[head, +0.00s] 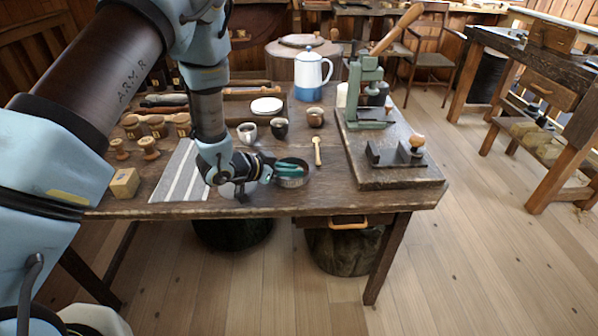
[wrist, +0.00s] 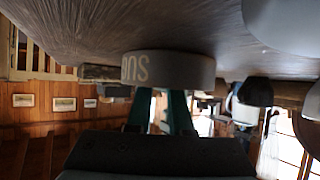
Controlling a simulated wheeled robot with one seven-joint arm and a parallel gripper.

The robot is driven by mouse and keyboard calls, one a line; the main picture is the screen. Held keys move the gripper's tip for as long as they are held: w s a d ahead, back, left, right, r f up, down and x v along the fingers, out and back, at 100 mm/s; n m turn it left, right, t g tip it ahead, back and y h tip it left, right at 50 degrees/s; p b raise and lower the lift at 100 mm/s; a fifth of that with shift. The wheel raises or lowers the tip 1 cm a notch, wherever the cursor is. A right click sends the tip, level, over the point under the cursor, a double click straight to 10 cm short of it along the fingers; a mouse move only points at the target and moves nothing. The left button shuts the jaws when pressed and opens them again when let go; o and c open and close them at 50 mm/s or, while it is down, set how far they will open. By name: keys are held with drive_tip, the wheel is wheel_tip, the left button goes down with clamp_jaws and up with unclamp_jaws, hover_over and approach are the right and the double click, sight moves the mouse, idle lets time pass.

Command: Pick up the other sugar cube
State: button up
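My gripper (head: 289,170) is low over the front of the wooden table, with its green fingers at a round, dark tin (head: 305,181). In the wrist view, which is upside down, the fingers (wrist: 162,112) run behind the near wall of this tin (wrist: 180,68), which bears pale letters. A gap shows between the fingers, but their tips are hidden by the wall. I cannot tell whether they hold anything. No sugar cube is visible in either view; the inside of the tin is mostly hidden.
A wooden scoop (head: 317,151) lies right of the tin, with a white mug (head: 247,132), a black mug (head: 279,128) and a brown mug (head: 315,117) behind. A green press (head: 366,95) stands at right. A striped cloth (head: 178,178), wooden block (head: 124,183) and several spools (head: 149,148) are at left.

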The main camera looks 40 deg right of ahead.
clamp_jaws()
drive_tip(key=shift+r, duration=0.1)
